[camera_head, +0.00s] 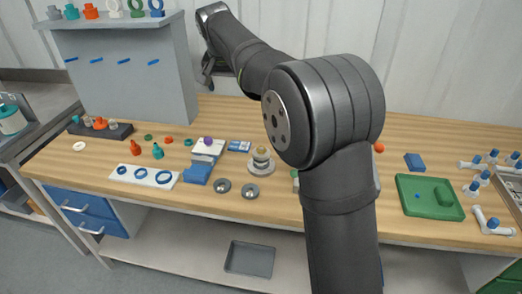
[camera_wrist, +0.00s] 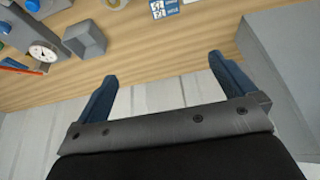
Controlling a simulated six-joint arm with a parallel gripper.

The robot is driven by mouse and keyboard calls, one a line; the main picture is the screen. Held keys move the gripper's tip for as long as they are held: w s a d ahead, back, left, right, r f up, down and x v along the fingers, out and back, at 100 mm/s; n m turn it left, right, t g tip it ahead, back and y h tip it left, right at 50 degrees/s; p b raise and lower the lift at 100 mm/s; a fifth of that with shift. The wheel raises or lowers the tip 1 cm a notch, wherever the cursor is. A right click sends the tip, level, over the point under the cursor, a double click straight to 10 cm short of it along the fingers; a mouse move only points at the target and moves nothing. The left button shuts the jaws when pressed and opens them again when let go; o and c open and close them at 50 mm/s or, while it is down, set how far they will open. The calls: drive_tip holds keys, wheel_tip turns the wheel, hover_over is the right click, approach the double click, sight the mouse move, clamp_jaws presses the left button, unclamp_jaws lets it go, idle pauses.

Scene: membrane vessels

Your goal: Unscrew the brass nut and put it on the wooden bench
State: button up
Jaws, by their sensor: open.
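A small brass-coloured nut (camera_head: 262,149) appears to sit on top of a round metal vessel (camera_head: 261,166) on the wooden bench (camera_head: 150,205), left of my arm. At this size its threads and exact seating cannot be told. My gripper (camera_wrist: 162,68) is open, with two blue fingers spread and nothing between them. In the head view my gripper (camera_head: 207,76) is small and partly hidden, raised above the back of the bench beside the grey panel, well away from the nut. The nut is not clearly seen in the wrist view.
A grey panel with a shelf (camera_head: 125,75) stands at the back left. Two round metal parts (camera_head: 236,190), a white plate with blue rings (camera_head: 143,176) and blue blocks (camera_head: 197,174) lie around the vessel. A green tray (camera_head: 405,207) is at right. The front left bench strip is clear.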

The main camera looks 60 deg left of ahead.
drive_tip(key=shift+c, duration=0.2)
drive_tip(key=c, duration=0.4)
drive_tip(key=shift+o, duration=0.2)
drive_tip(key=n+g+h, duration=0.3)
drive_tip(key=n, duration=2.8)
hover_over(261, 150)
drive_tip(key=f, duration=1.8)
drive_tip(key=shift+w+a+f, duration=0.15)
drive_tip(key=shift+w+a, duration=0.2)
drive_tip(key=shift+a, duration=0.05)
